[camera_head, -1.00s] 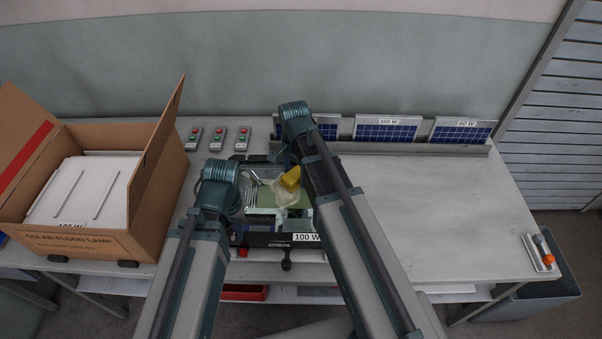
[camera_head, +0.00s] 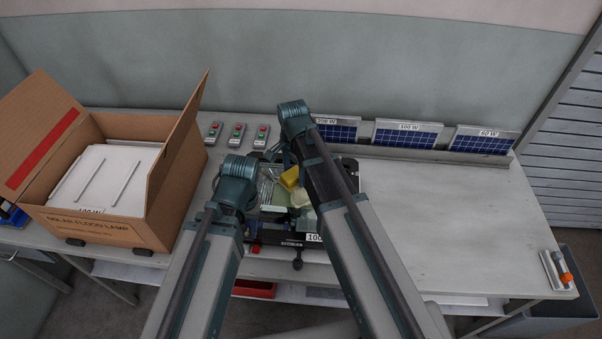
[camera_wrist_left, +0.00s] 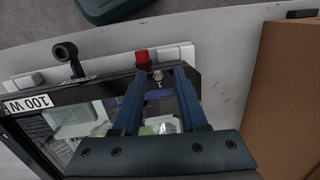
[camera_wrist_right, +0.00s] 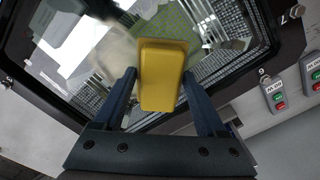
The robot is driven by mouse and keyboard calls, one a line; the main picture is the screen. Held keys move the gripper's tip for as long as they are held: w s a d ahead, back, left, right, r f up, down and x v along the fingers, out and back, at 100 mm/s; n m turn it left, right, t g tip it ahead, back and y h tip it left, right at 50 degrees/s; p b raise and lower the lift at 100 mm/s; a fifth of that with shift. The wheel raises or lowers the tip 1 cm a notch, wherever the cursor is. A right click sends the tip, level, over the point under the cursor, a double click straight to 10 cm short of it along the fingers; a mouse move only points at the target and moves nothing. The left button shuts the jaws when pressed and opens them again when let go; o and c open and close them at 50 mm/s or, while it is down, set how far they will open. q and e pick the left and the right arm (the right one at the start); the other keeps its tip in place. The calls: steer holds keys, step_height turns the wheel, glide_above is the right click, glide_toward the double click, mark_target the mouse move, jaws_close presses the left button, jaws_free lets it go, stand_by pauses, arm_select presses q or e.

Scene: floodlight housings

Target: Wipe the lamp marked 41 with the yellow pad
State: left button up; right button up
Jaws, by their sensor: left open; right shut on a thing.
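The yellow pad (camera_head: 290,177) is gripped by my right gripper (camera_wrist_right: 160,80), whose fingers stand on both sides of it in the right wrist view. The pad is over the glass of a black-framed lamp (camera_head: 275,240) lying on the bench; I cannot tell whether it touches. A pale cloudy patch (camera_wrist_right: 110,55) shows on the glass beside the pad. The lamp's label reads 100 W (camera_wrist_left: 28,104); I cannot read a 41. My left gripper (camera_wrist_left: 160,78) is open and empty over the lamp's edge. In the head view the arms hide part of the lamp.
An open cardboard box (camera_head: 110,228) with a white panel inside stands at the left. Several switch boxes (camera_head: 237,135) lie behind the lamp. Solar panels (camera_head: 407,133) lean in a rail at the back. A red knob (camera_wrist_left: 142,57) is by the frame.

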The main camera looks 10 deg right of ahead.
mark_target(281, 182)
steer(key=shift+f, duration=0.35)
steer(key=shift+w+a, duration=0.3)
steer(key=shift+a, duration=0.6)
steer(key=shift+w+a, duration=0.25)
steer(key=shift+a, duration=0.6)
steer(key=shift+s, duration=0.15)
steer(key=shift+s+a+r, duration=0.1)
steer(key=shift+s+a, duration=0.05)
steer(key=shift+s, duration=0.35)
steer(key=shift+s+a+r, duration=0.1)
steer(key=shift+s+a, duration=0.05)
steer(key=shift+s, duration=0.3)
steer(key=shift+s+d+f, duration=0.1)
steer(key=shift+s+d, duration=0.2)
steer(key=shift+d, duration=0.6)
steer(key=shift+s+d+f, duration=0.1)
steer(key=shift+s+d, duration=0.15)
steer(key=shift+d, duration=0.6)
steer(key=shift+s+d, duration=0.25)
steer(key=shift+d, duration=0.5)
steer(key=shift+s+d, duration=0.2)
steer(key=shift+d, duration=0.8)
